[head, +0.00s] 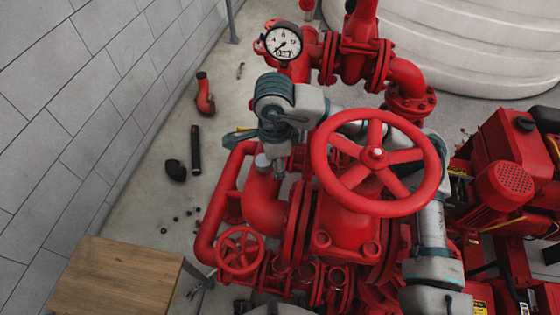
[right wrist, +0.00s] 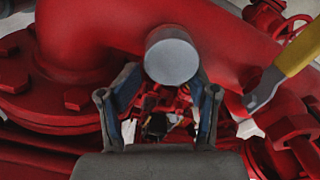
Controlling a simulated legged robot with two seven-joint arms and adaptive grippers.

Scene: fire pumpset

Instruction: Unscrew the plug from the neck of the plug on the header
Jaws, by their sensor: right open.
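The plug shows as a round grey cap (head: 263,161) on top of the red header pipe (head: 264,200) in the head view. In the right wrist view the plug (right wrist: 172,58) is a pale grey disc at the centre, against the red pipe. My right gripper (right wrist: 170,80) is open, with one finger on each side of the lower part of the plug. I cannot tell whether the fingers touch it. In the head view my right arm reaches behind the big red handwheel (head: 374,154), and its fingers are partly hidden. My left gripper is not in view.
A yellow-handled lever (right wrist: 289,58) stands right of the plug in the wrist view. A small red handwheel (head: 240,250) and a pressure gauge (head: 284,42) are nearby. A wooden table (head: 113,278) stands lower left. Loose pipe pieces (head: 196,150) lie on the floor.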

